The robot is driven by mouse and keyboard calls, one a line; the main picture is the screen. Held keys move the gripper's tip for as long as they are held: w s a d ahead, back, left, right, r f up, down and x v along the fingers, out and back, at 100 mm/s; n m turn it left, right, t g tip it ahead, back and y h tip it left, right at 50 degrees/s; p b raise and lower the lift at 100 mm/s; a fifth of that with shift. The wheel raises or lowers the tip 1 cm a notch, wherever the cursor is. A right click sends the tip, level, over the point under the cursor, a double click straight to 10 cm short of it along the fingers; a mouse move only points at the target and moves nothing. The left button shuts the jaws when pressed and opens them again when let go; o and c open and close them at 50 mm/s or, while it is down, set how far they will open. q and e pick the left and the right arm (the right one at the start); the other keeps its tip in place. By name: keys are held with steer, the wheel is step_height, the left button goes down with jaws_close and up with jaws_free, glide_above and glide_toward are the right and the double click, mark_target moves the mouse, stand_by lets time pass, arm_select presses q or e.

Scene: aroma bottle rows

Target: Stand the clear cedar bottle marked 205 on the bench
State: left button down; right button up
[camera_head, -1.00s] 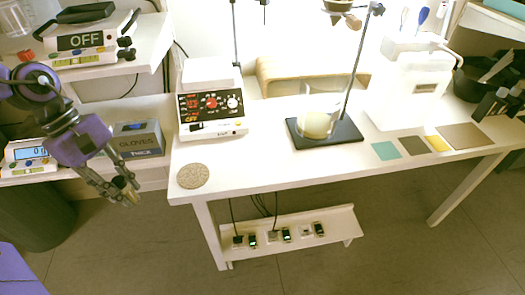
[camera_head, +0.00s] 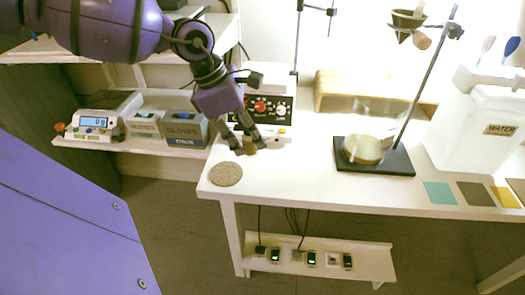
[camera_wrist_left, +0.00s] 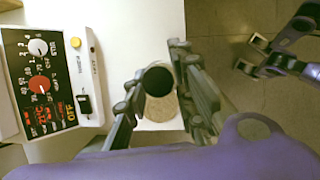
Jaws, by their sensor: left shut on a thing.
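My left gripper (camera_head: 248,147) is shut on a small bottle (camera_head: 250,145), held over the left end of the white bench (camera_head: 300,188), in front of the hotplate. In the left wrist view the bottle's dark round top (camera_wrist_left: 158,80) sits between the fingers. Its marking and most of its body are hidden, so I cannot read a number. A round cork mat (camera_head: 226,174) lies on the bench corner, just in front and left of the bottle. In the wrist view the mat (camera_wrist_left: 160,110) shows partly behind the bottle. My right gripper (camera_wrist_left: 252,55) appears over the floor, its fingers apart.
The hotplate (camera_wrist_left: 45,85) stands close beside the left gripper. A stand base (camera_head: 395,160) with a flask is further right, then a water container (camera_head: 475,125) and coloured squares. A side shelf at left holds a scale (camera_head: 95,125) and a glove box (camera_head: 185,130). The bench front is clear.

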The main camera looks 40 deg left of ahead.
arm_select(q)
steer(key=w+a+f, duration=0.1)
steer(key=w+f, duration=0.1)
steer(key=w+a+f, duration=0.1)
steer(key=w+f, duration=0.1)
steer(key=w, duration=0.1)
steer(key=w+f+b, duration=0.1)
steer(key=w+f, duration=0.2)
steer(key=shift+w+a+f, duration=0.1)
steer(key=shift+w+a, duration=0.05)
steer(key=shift+a, duration=0.25)
steer(key=shift+w+f, duration=0.15)
steer(key=shift+f, duration=0.05)
steer(key=shift+w+a+f, duration=0.15)
steer(key=shift+f, duration=1.6)
steer(key=shift+f, duration=0.1)
steer(key=c, duration=1.5)
jaws_free()
steer(key=shift+o, duration=0.2)
steer(key=v, duration=1.2)
steer(key=shift+p, duration=0.45)
